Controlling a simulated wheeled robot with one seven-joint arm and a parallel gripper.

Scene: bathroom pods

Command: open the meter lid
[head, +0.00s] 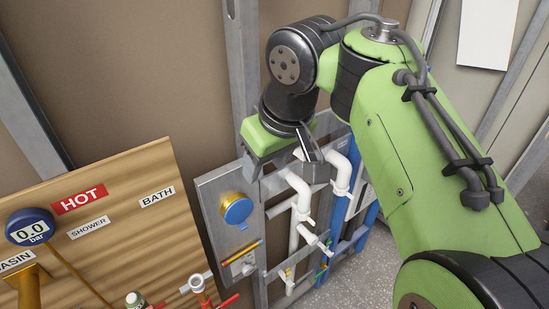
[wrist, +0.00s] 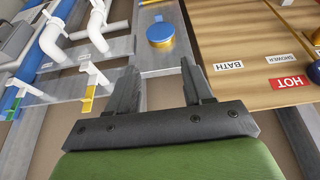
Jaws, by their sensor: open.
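The water meter (head: 228,203) is a round brass-yellow body with a blue lid (head: 239,212), mounted on a grey metal plate. The blue lid lies flat over the meter's face and looks shut. In the wrist view the blue lid (wrist: 160,30) and its yellow rim show beyond the fingertips, roughly centred between them. My gripper (wrist: 160,72) is open and empty, with a clear gap to the meter. In the head view my gripper (head: 308,155) is above and to the right of the meter, partly hidden by my wrist.
White pipes (head: 299,205) and blue pipes (head: 337,200) run right of the meter, close to my gripper. A wooden board (head: 130,235) with HOT, SHOWER and BATH labels and a pressure gauge (head: 30,227) stands left.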

